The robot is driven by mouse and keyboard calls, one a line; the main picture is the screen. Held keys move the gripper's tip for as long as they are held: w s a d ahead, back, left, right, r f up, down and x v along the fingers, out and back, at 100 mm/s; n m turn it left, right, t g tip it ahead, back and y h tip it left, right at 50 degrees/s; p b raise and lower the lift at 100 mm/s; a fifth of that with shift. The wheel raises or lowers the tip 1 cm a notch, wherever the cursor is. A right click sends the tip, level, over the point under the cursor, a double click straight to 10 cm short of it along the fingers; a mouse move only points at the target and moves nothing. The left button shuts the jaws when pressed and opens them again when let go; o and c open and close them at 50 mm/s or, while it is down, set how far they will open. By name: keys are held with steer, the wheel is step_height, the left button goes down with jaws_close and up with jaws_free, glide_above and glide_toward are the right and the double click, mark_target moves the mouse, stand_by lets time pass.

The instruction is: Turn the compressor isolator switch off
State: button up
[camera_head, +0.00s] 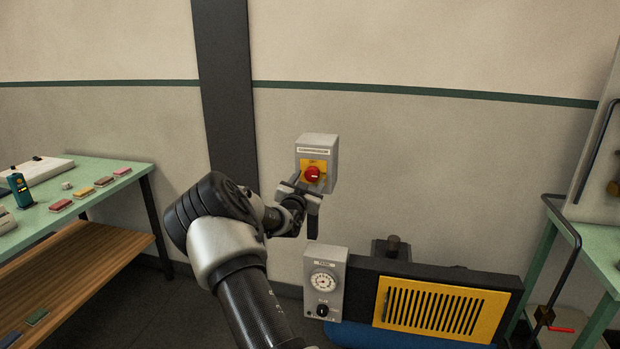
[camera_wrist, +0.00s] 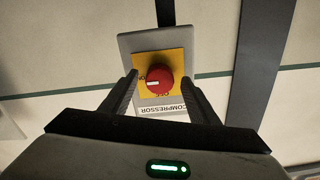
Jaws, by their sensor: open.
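The compressor isolator is a grey wall box (camera_head: 330,150) with a yellow plate and a red rotary knob (camera_head: 312,174). In the wrist view the box (camera_wrist: 130,44) carries a COMPRESSOR label, and the knob (camera_wrist: 160,79) sits on the yellow plate (camera_wrist: 180,60). The knob's white mark lies sideways, pointing left toward lettering that seems to read ON; OFF shows below the knob. My gripper (camera_wrist: 160,82) is open, with one finger on each side of the knob and gaps visible. In the head view my gripper (camera_head: 304,186) is at the front of the box, partly covering its lower part.
Below the box stand a grey timer box (camera_head: 338,258) with a dial and black knob, and a machine with a yellow grille (camera_head: 440,308). A green table (camera_head: 120,172) with small blocks is at left; another green bench (camera_head: 590,243) and a bent black rail are at right.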

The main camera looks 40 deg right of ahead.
steer(key=shift+x, duration=0.85)
steer(key=c, duration=1)
steer(key=shift+c, duration=0.2)
